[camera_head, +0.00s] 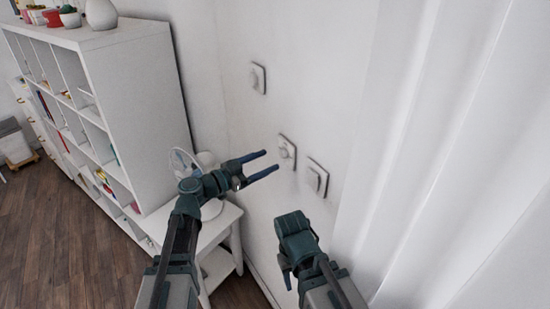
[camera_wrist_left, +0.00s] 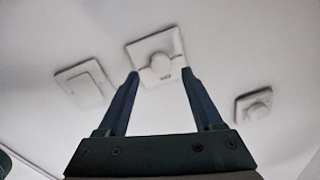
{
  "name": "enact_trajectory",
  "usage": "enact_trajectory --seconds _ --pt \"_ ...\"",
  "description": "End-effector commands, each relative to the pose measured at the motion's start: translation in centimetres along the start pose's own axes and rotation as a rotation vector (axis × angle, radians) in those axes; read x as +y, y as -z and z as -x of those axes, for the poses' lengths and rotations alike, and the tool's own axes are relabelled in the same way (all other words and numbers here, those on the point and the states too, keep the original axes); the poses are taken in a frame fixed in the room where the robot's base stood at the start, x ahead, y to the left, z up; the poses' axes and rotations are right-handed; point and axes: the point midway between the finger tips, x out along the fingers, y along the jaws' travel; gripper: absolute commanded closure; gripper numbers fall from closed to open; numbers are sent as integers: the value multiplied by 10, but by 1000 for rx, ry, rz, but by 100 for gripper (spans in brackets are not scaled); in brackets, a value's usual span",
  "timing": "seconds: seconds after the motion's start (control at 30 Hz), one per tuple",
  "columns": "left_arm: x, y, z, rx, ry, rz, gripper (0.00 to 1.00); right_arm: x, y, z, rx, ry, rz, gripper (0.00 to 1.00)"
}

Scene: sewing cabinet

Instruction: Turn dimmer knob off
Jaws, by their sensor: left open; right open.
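Three white plates are on the white wall. The middle plate with a round knob (camera_head: 287,152) also shows between and just beyond my left fingertips in the left wrist view (camera_wrist_left: 157,57). Another plate (camera_head: 317,177) is close to its lower right in the head view, and a third plate (camera_head: 258,78) is higher up. My left gripper (camera_head: 271,161) is open and empty, pointing at the middle knob. My right gripper (camera_head: 287,272) is lower, its fingers partly hidden.
A white shelf unit (camera_head: 150,90) with pots on top stands at left. A small white table (camera_head: 220,225) with a fan (camera_head: 183,162) is below my left arm. White curtains (camera_head: 440,150) hang at right. Wooden floor (camera_head: 70,240) is clear at lower left.

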Motion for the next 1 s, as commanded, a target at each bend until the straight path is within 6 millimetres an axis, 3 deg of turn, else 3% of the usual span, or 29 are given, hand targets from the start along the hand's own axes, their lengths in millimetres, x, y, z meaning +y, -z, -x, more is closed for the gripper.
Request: enact_trajectory --seconds 0.1,0.3,0.7,1.0 --pt "-1 0 -20 0 -2 0 32 0 0 0 0 0 0 50" --pt "0 0 -37 0 -1 0 32 0 0 0 0 0 0 50" --pt "0 0 -41 0 0 0 34 0 0 0 0 0 0 50" --pt "0 0 -41 0 0 0 88 0 0 0 0 0 0 50"
